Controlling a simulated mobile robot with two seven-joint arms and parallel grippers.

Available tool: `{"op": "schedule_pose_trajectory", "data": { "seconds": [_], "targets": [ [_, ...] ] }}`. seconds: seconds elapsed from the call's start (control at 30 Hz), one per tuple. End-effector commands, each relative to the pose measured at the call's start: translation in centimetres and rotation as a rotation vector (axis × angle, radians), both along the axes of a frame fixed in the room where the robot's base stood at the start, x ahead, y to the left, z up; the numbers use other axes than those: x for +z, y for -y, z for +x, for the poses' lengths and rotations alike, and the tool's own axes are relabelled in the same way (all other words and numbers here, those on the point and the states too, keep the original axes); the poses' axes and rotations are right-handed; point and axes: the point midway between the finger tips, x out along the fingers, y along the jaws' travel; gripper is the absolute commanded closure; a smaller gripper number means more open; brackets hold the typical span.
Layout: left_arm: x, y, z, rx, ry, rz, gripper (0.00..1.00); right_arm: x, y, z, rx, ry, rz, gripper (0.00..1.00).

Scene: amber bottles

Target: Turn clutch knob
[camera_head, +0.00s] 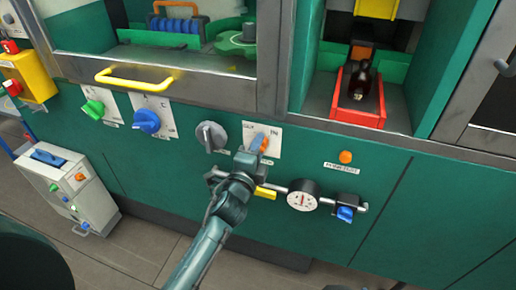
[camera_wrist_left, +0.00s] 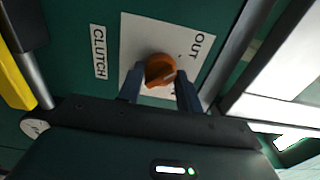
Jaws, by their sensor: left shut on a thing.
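The clutch knob is orange and sits on a white plate on the green machine front. In the left wrist view the clutch knob (camera_wrist_left: 160,70) is between the fingertips of my left gripper (camera_wrist_left: 160,88), beside a "CLUTCH" label (camera_wrist_left: 99,52) and the word "OUT". The left gripper is shut on the knob. My right gripper is not in view.
A grey knob (camera_head: 211,136), a blue knob (camera_head: 146,121) and a green knob (camera_head: 92,108) are to the left. A gauge (camera_head: 303,196) and pipe with a yellow handle (camera_head: 265,192) lie below right. A yellow bar handle (camera_head: 135,77) juts out at upper left.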

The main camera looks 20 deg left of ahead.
Motion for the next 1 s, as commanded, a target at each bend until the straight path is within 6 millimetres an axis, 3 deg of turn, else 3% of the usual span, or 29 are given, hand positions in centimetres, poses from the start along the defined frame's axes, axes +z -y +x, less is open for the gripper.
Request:
{"op": "schedule_pose_trajectory", "data": {
  "seconds": [0.53,0.57,0.6,0.8,1.0],
  "targets": [
    [-0.21,0.03,-0.05,0.0,-0.006,-0.027,0.88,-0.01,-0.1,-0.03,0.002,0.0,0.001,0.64],
    [-0.21,0.03,-0.05,0.0,-0.006,-0.027,0.63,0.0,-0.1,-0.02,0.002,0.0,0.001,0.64],
    [-0.21,0.03,-0.05,0.0,-0.006,-0.027,0.6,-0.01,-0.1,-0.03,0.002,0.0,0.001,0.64],
    [-0.11,0.02,-0.03,0.0,-0.004,-0.025,0.44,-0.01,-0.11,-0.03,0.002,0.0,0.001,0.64],
    [-0.05,0.02,-0.01,0.0,-0.002,-0.024,0.43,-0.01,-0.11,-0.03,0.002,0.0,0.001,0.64]
  ]
}}
